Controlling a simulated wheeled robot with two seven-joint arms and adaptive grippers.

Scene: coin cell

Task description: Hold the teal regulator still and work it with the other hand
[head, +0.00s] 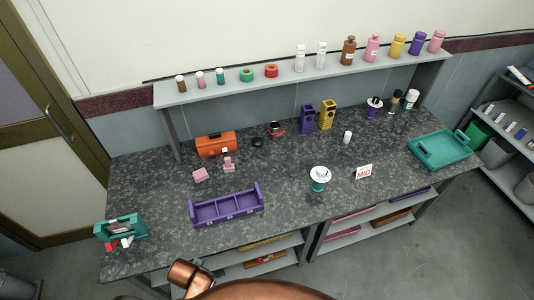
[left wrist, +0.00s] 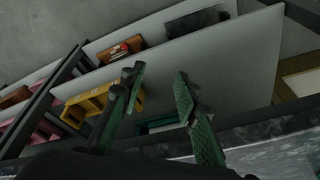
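The teal regulator (head: 318,186) stands upright on the dark speckled counter, right of centre in the head view. It has a teal body and a white round top with a dark centre. No gripper shows at the regulator. My left gripper (left wrist: 160,82) shows only in the left wrist view, its two green-padded fingers apart with nothing between them. It is over the lower shelves near the counter edge. My right gripper is not in view.
A purple divided tray (head: 228,208) lies left of the regulator. A teal device with red clips (head: 120,228) is at the far left, and a teal tray (head: 440,150) at the right. A raised shelf (head: 225,92) holds several bottles. The counter immediately around the regulator is mostly clear.

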